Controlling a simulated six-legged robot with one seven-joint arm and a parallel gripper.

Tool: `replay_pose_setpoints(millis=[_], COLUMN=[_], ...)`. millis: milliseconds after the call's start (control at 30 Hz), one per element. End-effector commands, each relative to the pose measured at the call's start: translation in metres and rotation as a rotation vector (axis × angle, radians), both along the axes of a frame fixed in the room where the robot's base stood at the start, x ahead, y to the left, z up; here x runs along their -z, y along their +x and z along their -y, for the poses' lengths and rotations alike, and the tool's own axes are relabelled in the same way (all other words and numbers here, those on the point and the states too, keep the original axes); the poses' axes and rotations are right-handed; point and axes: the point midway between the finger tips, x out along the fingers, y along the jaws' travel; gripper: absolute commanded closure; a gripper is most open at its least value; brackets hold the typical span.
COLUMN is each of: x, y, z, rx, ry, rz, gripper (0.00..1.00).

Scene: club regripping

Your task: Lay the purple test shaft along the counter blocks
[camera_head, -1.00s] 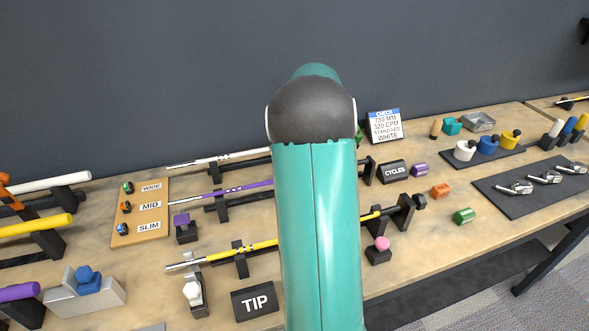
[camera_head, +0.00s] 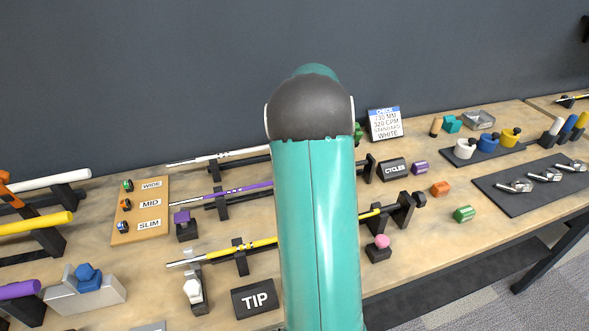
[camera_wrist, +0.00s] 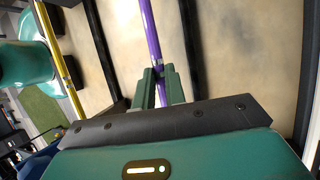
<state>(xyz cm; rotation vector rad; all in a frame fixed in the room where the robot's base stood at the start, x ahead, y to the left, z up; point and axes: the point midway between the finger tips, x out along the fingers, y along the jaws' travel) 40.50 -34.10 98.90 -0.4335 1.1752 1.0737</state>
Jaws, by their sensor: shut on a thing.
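The purple shaft (camera_head: 240,188) has a silvery tip on its left and runs past a black support block (camera_head: 222,206) in the head view. Its right part is hidden behind my arm. I cannot tell whether it touches the block or is slightly above it. In the wrist view the shaft (camera_wrist: 149,32) runs down between the green fingers of my gripper (camera_wrist: 160,74), which is shut on it. My gripper is hidden behind my arm in the head view.
A yellow shaft (camera_head: 262,243) lies on blocks in front, and a white shaft (camera_head: 225,157) lies behind. A TIP sign (camera_head: 256,299) stands near the front. A CYCLES block (camera_head: 394,169) and small coloured parts stand to the right. A wall closes off the back.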

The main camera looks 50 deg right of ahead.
Motion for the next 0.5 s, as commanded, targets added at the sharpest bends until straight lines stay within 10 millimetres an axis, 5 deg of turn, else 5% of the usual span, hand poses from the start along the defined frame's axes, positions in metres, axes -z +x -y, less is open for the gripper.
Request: replay_pose_setpoints(millis=[133, 167, 267, 500], x=[-0.0003, -0.0003, -0.0004, -0.0004], y=[0.0, 0.0, 0.0, 0.0], z=[0.0, 0.0, 0.0001, 0.0001], rx=[0.0, 0.0, 0.0, 0.0], ry=[0.0, 0.0, -0.001, -0.001], rz=[0.0, 0.0, 0.001, 0.001], gripper=[1.0, 0.82, 0.62, 0.62])
